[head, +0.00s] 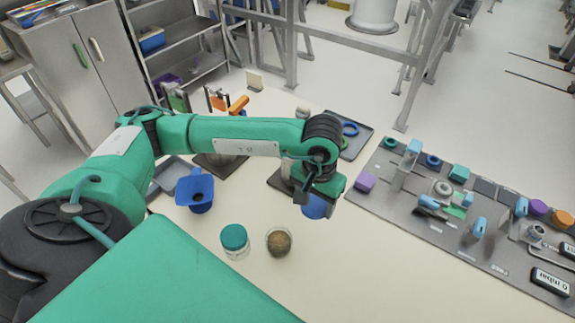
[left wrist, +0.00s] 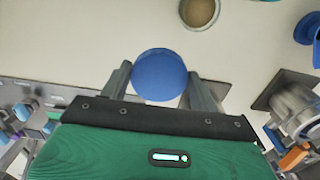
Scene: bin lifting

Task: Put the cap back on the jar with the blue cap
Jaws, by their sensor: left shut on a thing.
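My left gripper (head: 315,202) is shut on the round blue cap (head: 314,209) and holds it out over the table. In the left wrist view the cap (left wrist: 160,75) sits between the two fingers of the gripper (left wrist: 160,82), its round face toward the camera. An open glass jar (head: 279,241) with brown, grainy contents stands upright on the table, below and left of the cap in the head view. It also shows, partly cut off, at the top of the left wrist view (left wrist: 200,12). The cap is apart from the jar. My right gripper is not in view.
A jar with a teal cap (head: 234,239) stands just left of the open jar. A blue funnel-like piece (head: 196,190) stands further left. A grey board (head: 385,209) with several coloured parts lies at right. The table right of the open jar is clear.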

